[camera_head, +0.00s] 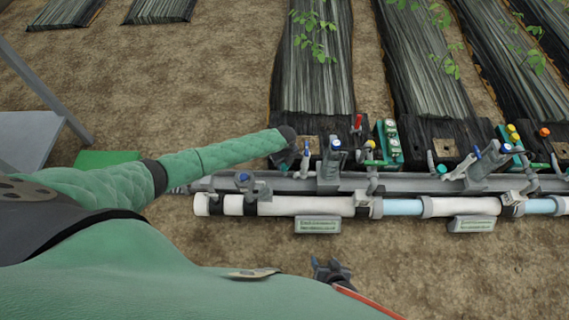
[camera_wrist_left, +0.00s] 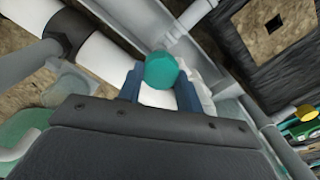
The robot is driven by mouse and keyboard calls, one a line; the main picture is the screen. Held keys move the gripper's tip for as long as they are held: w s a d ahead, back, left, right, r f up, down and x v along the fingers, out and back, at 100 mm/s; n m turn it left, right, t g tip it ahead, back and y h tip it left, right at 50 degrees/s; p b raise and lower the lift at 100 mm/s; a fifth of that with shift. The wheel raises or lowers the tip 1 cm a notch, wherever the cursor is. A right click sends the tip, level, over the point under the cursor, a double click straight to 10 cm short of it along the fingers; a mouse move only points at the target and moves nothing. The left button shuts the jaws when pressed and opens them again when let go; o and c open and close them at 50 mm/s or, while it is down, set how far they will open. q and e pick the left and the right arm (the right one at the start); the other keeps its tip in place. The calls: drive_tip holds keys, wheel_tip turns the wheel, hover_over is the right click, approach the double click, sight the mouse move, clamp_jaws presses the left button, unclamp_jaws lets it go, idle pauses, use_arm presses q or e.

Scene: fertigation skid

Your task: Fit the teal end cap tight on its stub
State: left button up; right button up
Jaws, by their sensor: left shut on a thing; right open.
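The teal end cap (camera_wrist_left: 161,70) shows in the left wrist view between the blue fingers of my left gripper (camera_wrist_left: 160,88). The gripper is shut on it. A short white piece (camera_wrist_left: 158,98) shows directly beside the cap between the fingers; I cannot tell whether it is the stub or whether the cap is seated on it. My right gripper (camera_head: 331,271) is open and empty over bare soil, in front of the pipe.
A white pipe (camera_head: 282,206) with grey fittings runs along the grey rail (camera_head: 300,185). Label plates (camera_head: 318,224) sit in front of the pipe. Foreground soil is clear.

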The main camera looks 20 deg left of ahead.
use_arm(q)
drive_tip(key=shift+f, duration=0.3)
idle(0.4)
drive_tip(key=o, duration=0.7)
drive_tip(key=shift+c, duration=0.2)
drive_tip(key=shift+f, duration=0.15)
drive_tip(key=shift+f, duration=0.2)
